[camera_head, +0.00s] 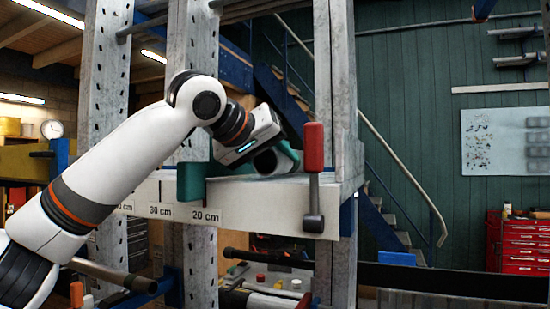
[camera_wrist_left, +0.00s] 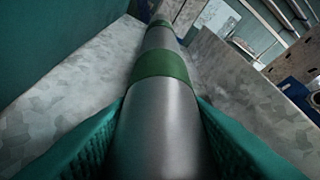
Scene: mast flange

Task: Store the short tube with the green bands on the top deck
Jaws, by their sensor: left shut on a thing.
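My left gripper (camera_head: 282,158) is over the top deck (camera_head: 245,182), close to its surface near the right end. In the left wrist view the tube (camera_wrist_left: 165,115) runs lengthwise away between the teal fingers (camera_wrist_left: 160,140), grey metal with green bands. The galvanised deck surface shows on both sides of it. I cannot tell whether the tube touches the deck. My right gripper is not in view.
A teal block (camera_head: 191,182) and a red upright piece (camera_head: 313,148) stand at the deck's front edge, left and right of the tube. Perforated posts (camera_head: 335,90) rise around the deck. Dark tubes (camera_head: 110,274) and a tray of small parts lie lower down.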

